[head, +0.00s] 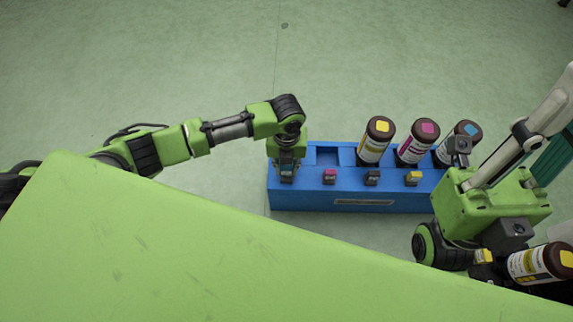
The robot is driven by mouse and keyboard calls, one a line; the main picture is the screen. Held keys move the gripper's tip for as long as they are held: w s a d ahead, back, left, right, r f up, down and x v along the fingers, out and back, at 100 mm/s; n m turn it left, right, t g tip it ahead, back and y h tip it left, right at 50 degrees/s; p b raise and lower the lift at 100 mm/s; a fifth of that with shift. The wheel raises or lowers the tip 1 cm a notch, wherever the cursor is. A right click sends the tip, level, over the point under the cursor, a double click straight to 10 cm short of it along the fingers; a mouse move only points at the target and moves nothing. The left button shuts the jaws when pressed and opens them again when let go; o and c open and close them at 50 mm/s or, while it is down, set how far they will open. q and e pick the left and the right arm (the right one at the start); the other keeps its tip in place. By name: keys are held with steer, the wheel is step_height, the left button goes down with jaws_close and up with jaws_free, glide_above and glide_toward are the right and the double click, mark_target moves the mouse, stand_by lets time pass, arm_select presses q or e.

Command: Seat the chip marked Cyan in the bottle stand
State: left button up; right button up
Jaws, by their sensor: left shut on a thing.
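The blue bottle stand (308,197) stands beyond the green surface. My left gripper (287,169) points down at the stand's front left corner. It is shut on a small dark bluish-grey chip (287,178), largely covered by the fingers. The chip's marking is unreadable, and I cannot tell whether it touches the stand. Along the front row are a magenta-topped chip (329,176), a dark chip (372,178) and a yellow-topped chip (413,178).
Yellow-topped (376,141), magenta-topped (417,143) and blue-topped (457,144) bottles stand tilted in the stand's back row. A recess at back left is empty. The green surface (170,250) is bare.

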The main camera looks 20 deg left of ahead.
arm_select(q)
steer(key=shift+f, duration=0.65)
stand_by(0.5)
steer(key=shift+f, duration=0.15)
stand_by(0.4)
steer(key=shift+f+p, duration=0.15)
steer(key=shift+p, duration=0.2)
steer(key=o, duration=1)
